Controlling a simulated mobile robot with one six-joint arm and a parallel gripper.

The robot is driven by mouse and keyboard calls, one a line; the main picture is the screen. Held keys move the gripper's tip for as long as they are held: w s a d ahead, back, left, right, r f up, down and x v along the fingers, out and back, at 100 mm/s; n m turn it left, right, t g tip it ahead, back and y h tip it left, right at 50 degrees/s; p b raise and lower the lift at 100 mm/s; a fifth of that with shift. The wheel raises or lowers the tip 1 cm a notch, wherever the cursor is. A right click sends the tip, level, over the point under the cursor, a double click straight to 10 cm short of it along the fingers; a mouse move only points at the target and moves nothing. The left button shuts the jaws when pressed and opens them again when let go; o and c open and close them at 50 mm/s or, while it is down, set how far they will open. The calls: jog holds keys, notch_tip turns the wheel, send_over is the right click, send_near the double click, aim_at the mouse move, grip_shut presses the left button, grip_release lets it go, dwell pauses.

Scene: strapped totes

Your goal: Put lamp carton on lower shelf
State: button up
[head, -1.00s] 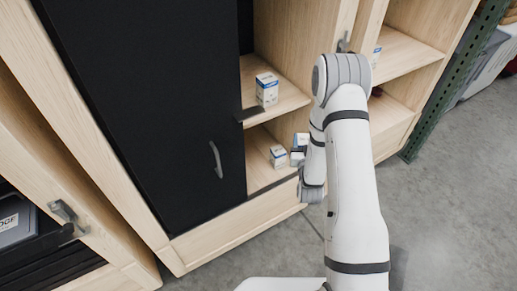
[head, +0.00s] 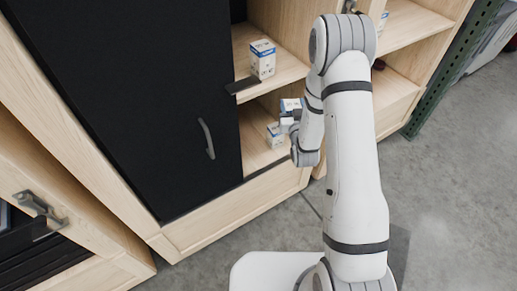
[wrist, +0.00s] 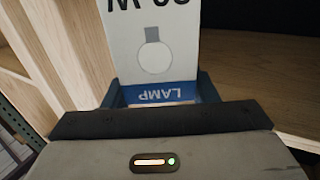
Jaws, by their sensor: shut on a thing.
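The lamp carton (wrist: 155,45), white with a blue band reading LAMP and a bulb picture, fills the upper middle of the wrist view. My gripper (wrist: 160,93) is shut on it, one dark finger on each side. In the head view the carton (head: 290,106) shows at the mouth of the lower compartment, left of my wrist, partly hidden by my gripper (head: 287,122). The lower shelf (head: 254,152) is pale wood. I cannot tell whether the carton touches it.
A second white-blue carton (head: 275,133) stands on the lower shelf, close to the held one. Another carton (head: 262,59) stands on the upper shelf (head: 292,67). A black door (head: 125,95) with a grey handle (head: 206,138) borders the opening on the left.

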jog(key=w+a+f+n+g+y+b, duration=0.1)
jog(key=a+f+n+y+b, duration=0.25)
jog(key=a+f+b, duration=0.65)
jog(key=w+a+f+n+g+y+b, duration=0.15)
jog(key=a+y+b, duration=0.35)
jog(key=b, duration=1.2)
notch_tip(320, 180, down, 10)
jog(key=b, duration=0.3)
jog(key=shift+s+a+h, duration=0.3)
jog(key=shift+a+h, duration=0.05)
jog(key=shift+a, duration=0.1)
jog(key=shift+f, duration=0.15)
jog(key=shift+f+b, duration=0.15)
jog(key=shift+b, duration=0.25)
jog(key=o, duration=1)
